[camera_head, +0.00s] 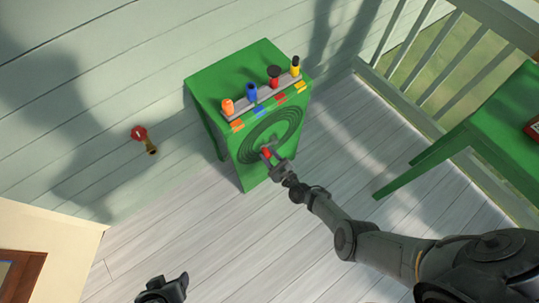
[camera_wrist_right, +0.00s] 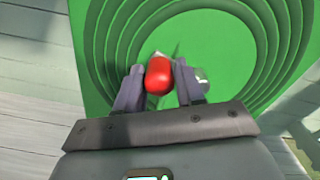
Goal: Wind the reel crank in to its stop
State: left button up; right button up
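The reel shows as dark concentric rings (camera_head: 270,135) on the front of a green cabinet. Its crank has a red knob (camera_head: 266,152), low and left of the rings' middle; the knob also shows in the right wrist view (camera_wrist_right: 158,76). The rest of the crank is mostly hidden behind the knob and fingers.
Orange, blue, red and yellow-black handles stand in a slotted strip (camera_head: 262,97) on the cabinet top, above coloured tabs. A red-and-brass fitting (camera_head: 145,139) is on the left wall. A green table (camera_head: 493,125) stands at right by a railing. Open plank floor lies in front.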

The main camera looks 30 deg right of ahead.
jog(key=shift+o, duration=1.4)
jog(key=shift+s+p, duration=0.35)
jog(key=shift+s, duration=0.3)
jog(key=s+d+p, duration=0.1)
jog(key=s+p, duration=0.1)
jog(key=s, duration=0.7)
jog(key=shift+s+p, duration=0.2)
jog(key=shift+p, duration=0.15)
